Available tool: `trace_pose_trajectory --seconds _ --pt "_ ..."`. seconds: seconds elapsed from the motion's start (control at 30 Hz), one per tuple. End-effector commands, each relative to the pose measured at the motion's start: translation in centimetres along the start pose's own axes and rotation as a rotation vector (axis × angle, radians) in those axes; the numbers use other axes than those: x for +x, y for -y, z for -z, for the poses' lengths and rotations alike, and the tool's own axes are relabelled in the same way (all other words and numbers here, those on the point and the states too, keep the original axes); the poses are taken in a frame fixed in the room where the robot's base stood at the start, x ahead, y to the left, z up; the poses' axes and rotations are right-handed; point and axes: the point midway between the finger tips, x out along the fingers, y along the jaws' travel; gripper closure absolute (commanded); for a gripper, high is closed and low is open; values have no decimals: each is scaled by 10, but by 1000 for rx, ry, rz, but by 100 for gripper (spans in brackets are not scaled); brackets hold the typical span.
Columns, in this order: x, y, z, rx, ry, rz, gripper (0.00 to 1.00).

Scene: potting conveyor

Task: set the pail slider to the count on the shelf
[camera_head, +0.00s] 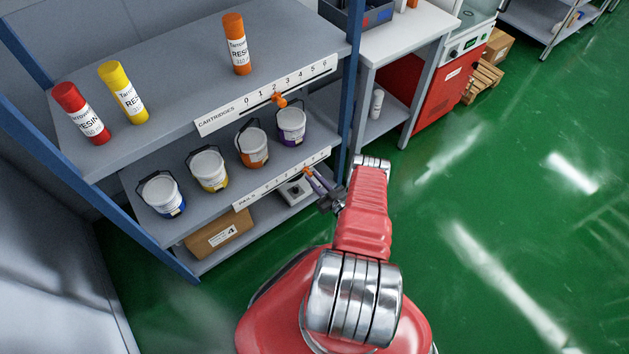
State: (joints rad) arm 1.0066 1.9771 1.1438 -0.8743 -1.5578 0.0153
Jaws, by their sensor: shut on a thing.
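The pail scale strip (272,181) is the white strip along the front edge of the middle shelf. Its small orange slider (306,170) sits toward the strip's right part. My gripper (313,177) is shut on this slider, its fingers hiding part of it. The strip's digits are too small to read, so I cannot tell the slider's exact setting. On the shelf behind stand pails with white lids: a blue-banded pail (162,195), a yellow-banded one (209,169), an orange one (253,146) and a purple one (291,125).
The top shelf holds a red cartridge (82,113), a yellow one (124,93) and an orange one (237,44). Its cartridge strip (220,119) has an orange slider (279,99). A cardboard box (217,235) lies below. A blue post (349,90) stands right of the shelves.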

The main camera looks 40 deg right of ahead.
Motion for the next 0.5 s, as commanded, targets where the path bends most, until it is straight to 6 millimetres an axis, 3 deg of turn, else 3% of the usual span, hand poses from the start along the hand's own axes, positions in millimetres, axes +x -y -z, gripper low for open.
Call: trace_pose_trajectory --seconds 0.13,0.17,0.4,0.5 --pt "2 1 0 -1 0 3 100" --pt "2 1 0 -1 0 4 80" --pt "2 2 0 0 0 5 63" --pt "2 3 0 0 0 5 62"
